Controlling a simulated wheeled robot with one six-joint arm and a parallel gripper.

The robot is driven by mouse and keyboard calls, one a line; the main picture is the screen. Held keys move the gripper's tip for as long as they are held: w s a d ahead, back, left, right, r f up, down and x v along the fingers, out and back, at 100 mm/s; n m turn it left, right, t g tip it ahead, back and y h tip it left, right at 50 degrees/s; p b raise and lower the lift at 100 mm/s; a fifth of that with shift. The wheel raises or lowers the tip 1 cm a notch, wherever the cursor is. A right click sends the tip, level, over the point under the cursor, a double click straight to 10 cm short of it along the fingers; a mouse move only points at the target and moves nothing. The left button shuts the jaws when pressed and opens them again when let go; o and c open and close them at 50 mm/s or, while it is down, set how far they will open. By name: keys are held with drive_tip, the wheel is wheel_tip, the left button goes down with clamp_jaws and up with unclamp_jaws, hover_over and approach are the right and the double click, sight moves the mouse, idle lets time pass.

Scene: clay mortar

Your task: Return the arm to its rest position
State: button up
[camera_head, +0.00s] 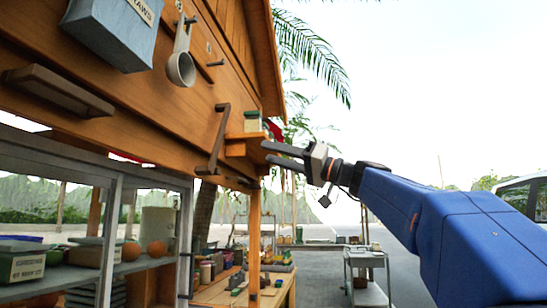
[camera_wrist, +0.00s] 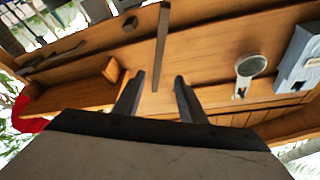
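My gripper (camera_head: 284,156) is at the end of my blue arm, to the right of the wooden stall front in the head view. Its two dark fingers point left toward the stall and stand apart with nothing between them. In the wrist view my gripper (camera_wrist: 157,88) also shows two spread fingers with bare wood beyond them. The fingers appear close to the small wooden shelf (camera_head: 241,148); I cannot tell the exact gap.
The wooden stall (camera_head: 150,70) carries a dark handle bar (camera_head: 220,137), a hanging scoop (camera_head: 181,66) and a blue-grey box (camera_head: 113,32). A grey shelf unit (camera_head: 187,235) stands below left. A metal cart (camera_head: 366,275) stands beyond. Open air lies above my arm.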

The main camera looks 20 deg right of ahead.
drive_tip(key=s+a+f+m+g+h, duration=0.1)
drive_tip(key=s+a+f+g+h, duration=0.15)
drive_tip(key=f, duration=0.95)
drive_tip(key=s+a+f+m+g+h, duration=0.2)
drive_tip(key=a+f, duration=0.2)
drive_tip(key=f, duration=0.8)
drive_tip(key=s+a+f+m+g+h, duration=0.1)
drive_tip(key=s+a+f+g+h, duration=0.15)
drive_tip(key=f, duration=0.95)
drive_tip(key=s+d+f+g+h, duration=0.1)
drive_tip(key=s+d+f+h, duration=0.1)
drive_tip(key=s+f, duration=0.4)
drive_tip(key=s+d+f+g+h, duration=0.1)
drive_tip(key=s+f, duration=0.5)
drive_tip(key=f, duration=1)
drive_tip(key=s+d+f+g+h, duration=0.2)
drive_tip(key=s+d+f+h, duration=0.2)
drive_tip(key=f, duration=0.6)
drive_tip(key=s+h, duration=0.1)
drive_tip(key=s, duration=0.1)
drive_tip(key=shift+s+f, duration=0.4)
drive_tip(key=shift+c, duration=0.4)
